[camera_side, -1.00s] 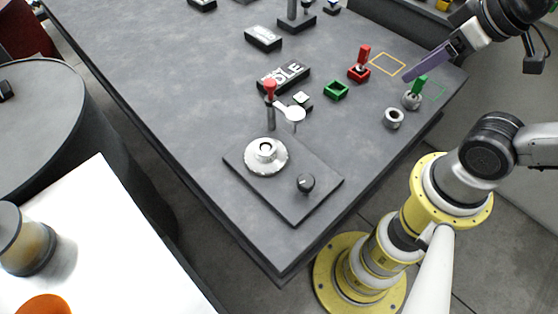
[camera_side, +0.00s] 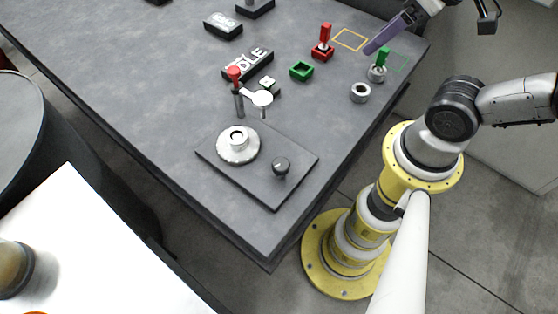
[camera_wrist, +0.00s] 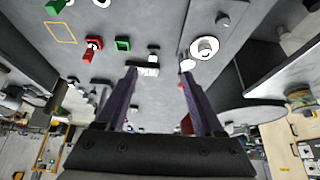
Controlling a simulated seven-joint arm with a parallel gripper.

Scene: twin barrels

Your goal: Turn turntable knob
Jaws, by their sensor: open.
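The turntable is a silver disc (camera_side: 238,150) with a raised hub on a dark square plate (camera_side: 268,192) at the table's near edge in the side view. A small black knob (camera_side: 281,167) stands on the same plate, right of the disc. The wrist view shows the disc (camera_wrist: 204,48) at upper right and the knob (camera_wrist: 223,20) above it. My gripper (camera_side: 372,48) is high at the upper right of the side view, away from the plate. Its two purple fingers are apart and empty in the wrist view (camera_wrist: 158,73).
A red-topped lever (camera_side: 235,78) and a white round-ended part (camera_side: 262,98) stand just behind the plate. Red (camera_side: 322,50) and green (camera_side: 301,70) sockets, a metal ring (camera_side: 360,92) and a green-topped peg (camera_side: 382,60) lie toward the right edge.

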